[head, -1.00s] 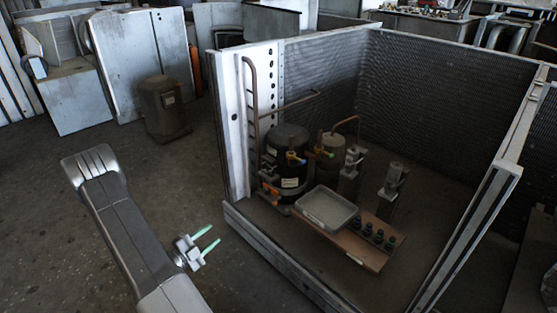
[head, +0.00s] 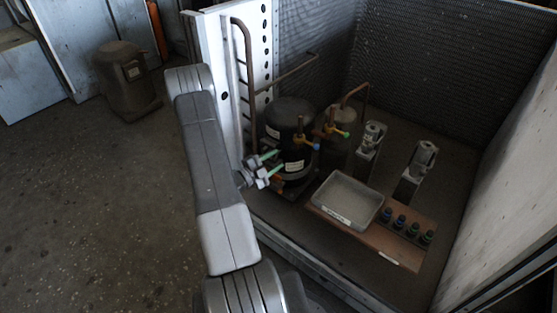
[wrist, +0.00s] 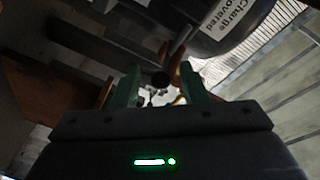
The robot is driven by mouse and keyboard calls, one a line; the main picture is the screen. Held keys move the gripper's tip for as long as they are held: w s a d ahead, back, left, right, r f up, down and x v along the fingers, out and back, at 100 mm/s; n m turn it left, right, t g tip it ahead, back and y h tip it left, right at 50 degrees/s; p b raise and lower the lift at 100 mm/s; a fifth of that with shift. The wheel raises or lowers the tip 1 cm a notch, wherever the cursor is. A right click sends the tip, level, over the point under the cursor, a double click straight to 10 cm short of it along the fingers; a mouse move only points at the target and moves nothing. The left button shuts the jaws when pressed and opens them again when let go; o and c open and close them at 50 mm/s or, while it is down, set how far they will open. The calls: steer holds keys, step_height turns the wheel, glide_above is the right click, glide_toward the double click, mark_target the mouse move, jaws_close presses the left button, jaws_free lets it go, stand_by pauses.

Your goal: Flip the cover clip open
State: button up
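The black compressor (head: 290,118) stands inside the housing at its left post, with a white label on its side. The same dark body and a label reading "Charge ...overed" show in the wrist view (wrist: 212,18). My gripper (head: 278,161) is at the compressor's lower left side, its two green fingers pointing toward it. In the wrist view my gripper (wrist: 160,82) is open, with a gap between the fingers. A rusty-orange piece (wrist: 178,63) and a small dark round end show between and beyond the fingertips. I cannot clearly make out the cover clip; the gripper hides that side in the head view.
A grey tray (head: 347,200) and a row of several dark caps (head: 405,225) sit on a brown board (head: 395,246) right of my gripper. A copper pipe (head: 247,90) runs up the left post. A second canister (head: 338,135) stands behind.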

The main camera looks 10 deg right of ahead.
steer(key=shift+x, duration=1.15)
jaws_close()
